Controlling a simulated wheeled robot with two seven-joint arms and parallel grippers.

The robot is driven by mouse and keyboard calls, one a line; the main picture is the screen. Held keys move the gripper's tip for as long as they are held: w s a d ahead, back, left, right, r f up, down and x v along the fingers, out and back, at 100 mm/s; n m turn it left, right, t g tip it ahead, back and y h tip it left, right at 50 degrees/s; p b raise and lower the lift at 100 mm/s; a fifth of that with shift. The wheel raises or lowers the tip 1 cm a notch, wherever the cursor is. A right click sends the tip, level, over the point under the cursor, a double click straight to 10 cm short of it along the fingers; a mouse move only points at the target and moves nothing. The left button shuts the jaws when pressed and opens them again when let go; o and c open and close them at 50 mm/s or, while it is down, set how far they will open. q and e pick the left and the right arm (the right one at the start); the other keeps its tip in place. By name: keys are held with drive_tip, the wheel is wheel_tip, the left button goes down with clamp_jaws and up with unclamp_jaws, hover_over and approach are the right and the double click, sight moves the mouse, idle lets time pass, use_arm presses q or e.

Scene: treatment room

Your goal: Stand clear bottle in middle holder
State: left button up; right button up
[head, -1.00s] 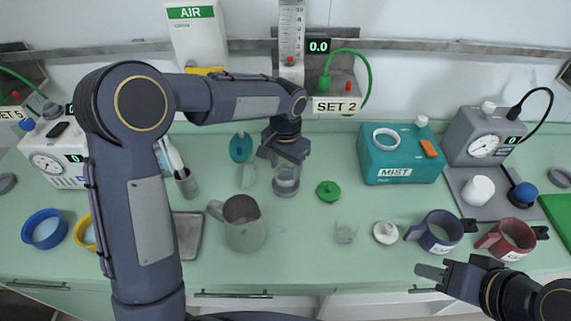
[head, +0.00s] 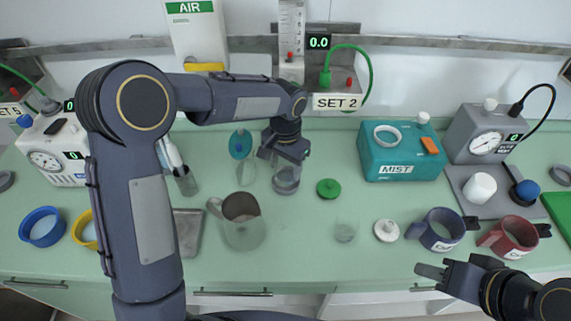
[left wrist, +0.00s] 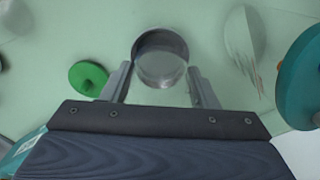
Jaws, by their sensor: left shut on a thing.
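My left gripper (head: 289,158) is shut on a clear cylindrical bottle (head: 286,182), which looks upright at the counter; I cannot tell whether its base touches. In the left wrist view the clear bottle (left wrist: 162,58) sits between the two fingers of the left gripper (left wrist: 161,85), its round rim towards the camera. My right gripper (head: 449,275) is open and empty over the front right edge.
A clear jug (head: 243,230) stands in front of the bottle. A green lid (head: 328,189) lies right of it. The teal MIST box (head: 398,155) stands behind.

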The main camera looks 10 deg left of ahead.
use_arm(q)
drive_tip(key=shift+f+b, duration=0.6)
drive_tip(key=shift+f, duration=0.3)
idle(0.9)
drive_tip(key=o, duration=1.1)
drive_tip(key=shift+o, duration=0.2)
drive_tip(key=shift+r, duration=0.1)
wheel_tip(320, 180, up, 7)
drive_tip(key=p, duration=0.5)
